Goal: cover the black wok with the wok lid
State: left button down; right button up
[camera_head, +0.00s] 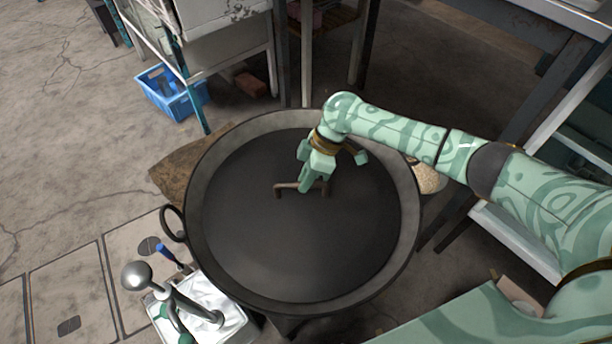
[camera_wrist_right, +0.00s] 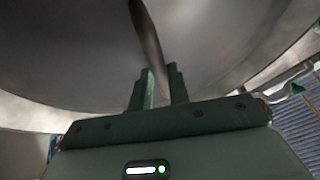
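The black wok (camera_head: 202,210) is wide and round, with a grey rim and a ring handle at its left. The dark wok lid (camera_head: 285,245) lies inside the wok's rim, with a bracket-shaped handle (camera_head: 287,187) on top. I cannot tell whether it is fully seated. My right gripper (camera_head: 313,186) reaches down over the lid from the right, its fingers at the right part of the handle. In the right wrist view the two fingers (camera_wrist_right: 162,78) stand close together on either side of the handle bar (camera_wrist_right: 146,32). My left gripper is not in view.
A white tray (camera_head: 237,328) with a ball-topped grey object (camera_head: 136,275) stands at the lower left. A blue crate (camera_head: 170,92) sits on the floor beneath a metal-legged table at the upper left. Shelving stands at the right. Open floor lies at the left.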

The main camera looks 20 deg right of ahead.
jog(key=o, duration=0.4)
jog(key=shift+r, duration=0.1)
pick_arm(q)
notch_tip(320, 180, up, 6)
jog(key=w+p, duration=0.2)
jog(key=p, duration=0.4)
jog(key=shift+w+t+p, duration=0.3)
pick_arm(e)
jog(key=v, duration=1.6)
jog(key=shift+r, duration=0.1)
